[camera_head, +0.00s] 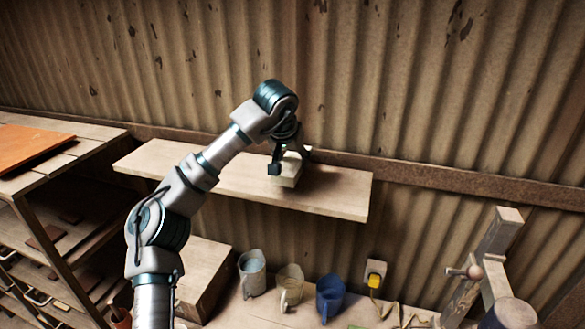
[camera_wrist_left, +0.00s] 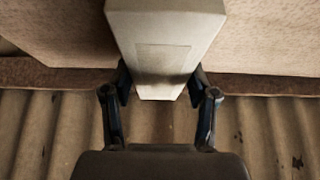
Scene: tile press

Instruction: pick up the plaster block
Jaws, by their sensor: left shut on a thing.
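The plaster block (camera_head: 288,172) is a pale, off-white block at the wooden wall shelf (camera_head: 335,196), near the middle of the head view. My left gripper (camera_head: 287,160) reaches down to it from above and is shut on it. In the left wrist view the block (camera_wrist_left: 165,35) fills the upper middle, with a faint rectangle marked on its face. The fingers of my left gripper (camera_wrist_left: 160,85) press on both its sides near its lower end. I cannot tell whether the block touches the shelf or is just above it. My right gripper is not in view.
A corrugated wall stands right behind the shelf. A wooden rack (camera_head: 75,133) stands at left, a wooden press-like frame (camera_head: 490,262) at right.

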